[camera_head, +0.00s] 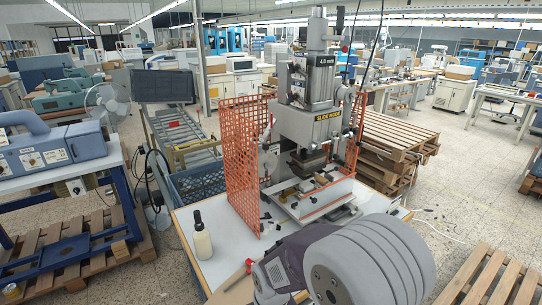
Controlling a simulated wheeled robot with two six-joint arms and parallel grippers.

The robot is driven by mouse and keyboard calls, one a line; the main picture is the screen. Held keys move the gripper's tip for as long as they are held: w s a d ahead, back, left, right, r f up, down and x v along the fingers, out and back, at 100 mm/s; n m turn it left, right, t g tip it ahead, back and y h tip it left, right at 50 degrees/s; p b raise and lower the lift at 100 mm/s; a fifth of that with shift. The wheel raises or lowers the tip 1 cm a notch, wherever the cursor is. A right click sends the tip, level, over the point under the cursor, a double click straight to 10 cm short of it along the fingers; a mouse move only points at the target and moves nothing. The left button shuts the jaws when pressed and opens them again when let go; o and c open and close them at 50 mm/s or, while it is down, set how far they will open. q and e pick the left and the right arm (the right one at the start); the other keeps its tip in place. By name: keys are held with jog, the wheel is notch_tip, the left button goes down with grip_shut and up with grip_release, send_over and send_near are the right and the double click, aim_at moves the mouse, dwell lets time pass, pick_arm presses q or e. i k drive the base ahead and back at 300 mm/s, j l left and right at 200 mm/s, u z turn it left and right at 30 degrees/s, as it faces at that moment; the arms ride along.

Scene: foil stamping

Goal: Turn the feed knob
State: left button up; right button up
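The foil stamping machine (313,125) stands on a white-topped table (190,262) in the middle of the view. Its grey head carries a "SLIDE MODE" label, with a dark press block (308,163) below it. Small round parts show on the right side of the head, but I cannot tell which one is the feed knob. A large grey and purple link of my own arm fills the lower right and covers the table's front right part. Neither of my grippers can be made out.
Stacked pallets (393,140) stand behind right.

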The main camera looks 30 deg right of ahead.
aim_at(344, 130)
jog(key=l+z, duration=0.15)
jog(key=l, duration=0.65)
jog(key=l+z, duration=0.2)
jog(key=l, duration=0.6)
jog(key=i, duration=0.05)
